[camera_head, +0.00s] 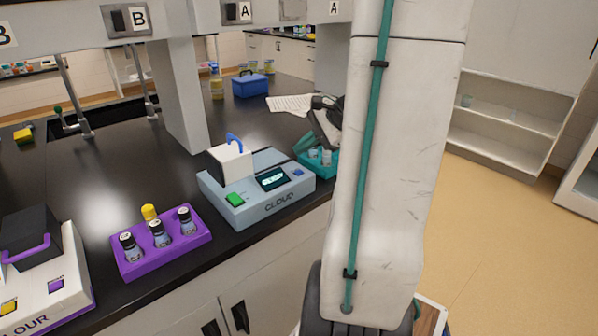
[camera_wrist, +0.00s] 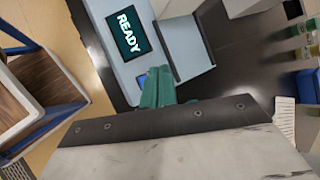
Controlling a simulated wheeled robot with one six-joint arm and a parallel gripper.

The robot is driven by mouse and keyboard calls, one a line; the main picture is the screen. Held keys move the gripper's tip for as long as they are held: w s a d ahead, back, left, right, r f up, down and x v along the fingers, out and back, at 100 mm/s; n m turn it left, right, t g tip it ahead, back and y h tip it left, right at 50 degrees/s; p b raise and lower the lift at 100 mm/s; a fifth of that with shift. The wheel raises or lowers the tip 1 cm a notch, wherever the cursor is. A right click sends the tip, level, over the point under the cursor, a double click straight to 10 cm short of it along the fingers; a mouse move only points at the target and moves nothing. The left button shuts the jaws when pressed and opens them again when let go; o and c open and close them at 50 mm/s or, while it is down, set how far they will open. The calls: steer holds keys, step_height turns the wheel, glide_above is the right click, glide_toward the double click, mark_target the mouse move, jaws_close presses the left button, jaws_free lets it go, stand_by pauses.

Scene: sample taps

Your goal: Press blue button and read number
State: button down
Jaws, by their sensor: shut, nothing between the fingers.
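The light blue CLOUD device (camera_head: 262,203) stands on the black counter. It has a green button (camera_head: 235,199), a dark display (camera_head: 272,179) and a small blue button (camera_head: 298,172) at its right. In the wrist view the display (camera_wrist: 127,32) reads READY. The blue button (camera_wrist: 141,81) shows there right beside my gripper's teal fingertips (camera_wrist: 160,76), partly hidden by them. The fingers are together and hold nothing. I cannot tell whether they touch the button. In the head view my gripper is near the device's right end, partly hidden by my arm.
A purple rack (camera_head: 155,258) with dark-capped vials and a teal rack (camera_head: 322,170) stand on either side of the device. Another device (camera_head: 38,290) with yellow and purple buttons is at far left. A blue box (camera_head: 250,84) and papers (camera_head: 290,104) lie farther back.

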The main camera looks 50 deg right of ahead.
mark_target(303, 171)
steer(key=shift+f, duration=1.8)
steer(key=shift+f, duration=0.1)
stand_by(0.6)
steer(key=shift+f, duration=0.3)
steer(key=shift+f, duration=0.35)
stand_by(0.5)
steer(key=shift+r, duration=0.8)
steer(key=shift+r, duration=2.5)
